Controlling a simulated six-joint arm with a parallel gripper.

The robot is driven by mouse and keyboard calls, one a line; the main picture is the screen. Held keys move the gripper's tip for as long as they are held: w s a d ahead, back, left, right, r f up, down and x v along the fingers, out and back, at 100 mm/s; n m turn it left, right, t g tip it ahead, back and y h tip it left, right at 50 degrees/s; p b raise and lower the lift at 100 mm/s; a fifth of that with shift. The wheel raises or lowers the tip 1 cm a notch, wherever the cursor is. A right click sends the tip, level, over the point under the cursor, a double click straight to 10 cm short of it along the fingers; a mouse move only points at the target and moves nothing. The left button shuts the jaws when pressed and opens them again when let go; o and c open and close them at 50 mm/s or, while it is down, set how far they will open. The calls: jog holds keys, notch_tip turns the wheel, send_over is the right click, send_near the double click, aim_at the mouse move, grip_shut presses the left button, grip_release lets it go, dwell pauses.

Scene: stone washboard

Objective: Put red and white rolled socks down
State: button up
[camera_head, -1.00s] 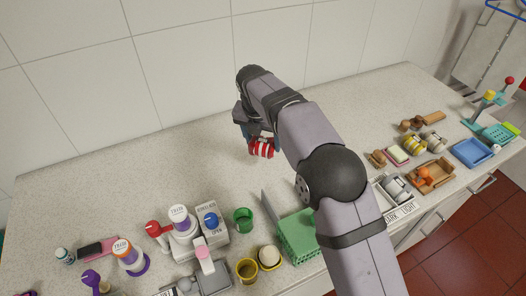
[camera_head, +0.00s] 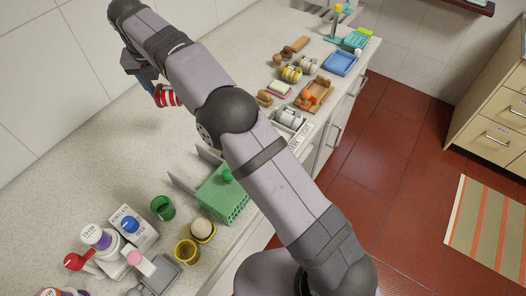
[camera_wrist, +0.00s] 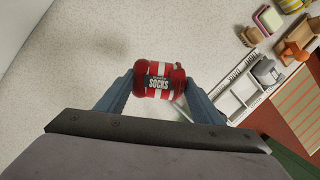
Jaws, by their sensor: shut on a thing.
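The red and white rolled socks (camera_head: 168,96) are held in my gripper (camera_head: 153,90), at the upper left of the head view. In the wrist view the socks (camera_wrist: 159,80) sit between the two blue-grey fingers of my gripper (camera_wrist: 160,88), with a dark label reading "SOCKS" facing the camera. The fingers are shut on the two ends of the roll. The socks appear to be above the speckled stone counter (camera_head: 95,130); the exact height is hard to tell.
A green basket (camera_head: 222,195), a green cup (camera_head: 162,207), a yellow cup (camera_head: 186,251) and bottles (camera_head: 97,238) stand along the near side. A white divided tray (camera_head: 291,124), striped yellow roll (camera_head: 291,73), wooden tray (camera_head: 314,94) and blue tray (camera_head: 341,63) are farther right. The counter's left stretch is bare.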

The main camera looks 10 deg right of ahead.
jog(key=s+d+r+m+h, duration=0.1)
jog(key=d+r+m, duration=0.15)
jog(key=d, duration=0.65)
jog(key=s+d+r+m, duration=0.1)
jog(key=d+r, duration=0.2)
jog(key=d, duration=0.6)
jog(key=s+d+f+m, duration=0.3)
jog(key=s+d+f, duration=0.3)
jog(key=s+f, duration=0.3)
jog(key=shift+f+m+g+h+p, duration=0.35)
jog(key=shift+f+g+h, duration=0.05)
jog(key=shift+f, duration=0.65)
jog(key=shift+f+p, duration=0.8)
jog(key=shift+f, duration=4.2)
